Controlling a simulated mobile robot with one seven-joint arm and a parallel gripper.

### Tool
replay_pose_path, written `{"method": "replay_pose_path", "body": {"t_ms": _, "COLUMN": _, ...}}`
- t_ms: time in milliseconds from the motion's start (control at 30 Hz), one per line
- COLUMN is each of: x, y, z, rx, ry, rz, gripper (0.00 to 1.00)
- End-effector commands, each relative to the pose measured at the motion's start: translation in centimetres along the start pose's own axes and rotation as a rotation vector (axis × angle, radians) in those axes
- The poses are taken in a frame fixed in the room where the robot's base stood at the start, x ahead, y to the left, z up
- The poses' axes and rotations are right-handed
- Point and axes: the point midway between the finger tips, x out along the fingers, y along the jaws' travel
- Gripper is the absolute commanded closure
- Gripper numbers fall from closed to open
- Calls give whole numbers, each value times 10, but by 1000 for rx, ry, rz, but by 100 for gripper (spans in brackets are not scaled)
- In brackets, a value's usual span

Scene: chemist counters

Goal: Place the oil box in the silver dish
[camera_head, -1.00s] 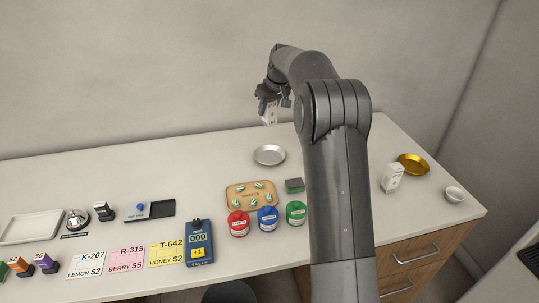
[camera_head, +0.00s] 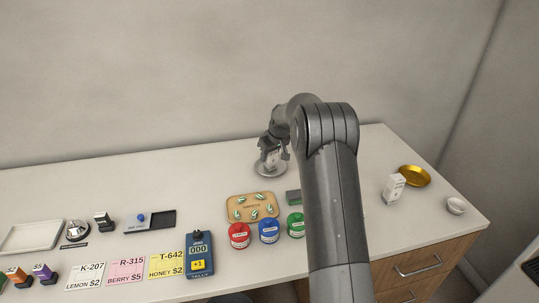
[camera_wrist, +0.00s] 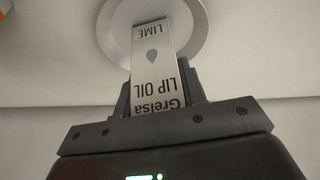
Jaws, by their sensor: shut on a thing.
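The oil box (camera_wrist: 153,68) is a white box printed "Grelsa LIP OIL LIME", seen upside down in the wrist view. My gripper (camera_wrist: 160,92) is shut on it, one finger on each side. The silver dish (camera_wrist: 196,20) lies behind the box in the wrist view, and the box's far end overlaps its middle. In the head view the silver dish (camera_head: 262,172) is at the back of the counter, with my gripper (camera_head: 271,158) over it. Whether the box touches the dish I cannot tell.
A gold dish (camera_head: 415,175), another white box (camera_head: 394,187) and a small white bowl (camera_head: 456,205) stand at the right. A wooden tray (camera_head: 252,207) and red, blue and green jars (camera_head: 269,232) are in front of the silver dish.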

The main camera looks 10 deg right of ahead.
Motion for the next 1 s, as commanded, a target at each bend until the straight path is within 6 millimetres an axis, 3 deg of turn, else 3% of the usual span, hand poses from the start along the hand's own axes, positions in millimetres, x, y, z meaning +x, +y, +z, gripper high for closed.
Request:
{"method": "replay_pose_path", "body": {"t_ms": 333, "x": 3, "y": 0, "z": 1, "rx": 0, "ry": 0, "rz": 0, "gripper": 84}}
{"method": "replay_pose_path", "body": {"t_ms": 367, "x": 3, "y": 0, "z": 1, "rx": 0, "ry": 1, "rz": 0, "gripper": 60}}
{"method": "replay_pose_path", "body": {"t_ms": 600, "x": 2, "y": 0, "z": 1, "rx": 0, "ry": 0, "rz": 0, "gripper": 40}}
{"method": "replay_pose_path", "body": {"t_ms": 867, "x": 1, "y": 0, "z": 0, "rx": 0, "ry": 1, "rz": 0, "gripper": 40}}
{"method": "replay_pose_path", "body": {"t_ms": 1000, "x": -12, "y": 0, "z": -1, "rx": 1, "ry": 2, "rz": 0, "gripper": 40}}
